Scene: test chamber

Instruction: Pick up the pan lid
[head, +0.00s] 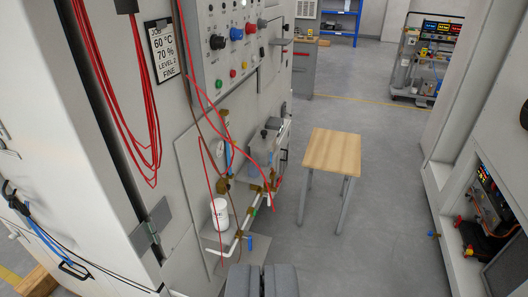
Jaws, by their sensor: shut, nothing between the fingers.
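No pan lid can be made out in this view. My gripper (262,270) shows at the bottom centre as two dark grey fingers side by side. It is shut and empty, over the floor in front of the test chamber. A wooden-topped stool or small table (333,152) with grey legs stands ahead and to the right of my gripper. Its top is bare.
The chamber wall (195,150) with red cables, pipes and a white canister (220,213) is close on the left. White cabinets (470,110) line the right. A cart with equipment (425,65) stands far back right. Grey floor (390,235) is clear between.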

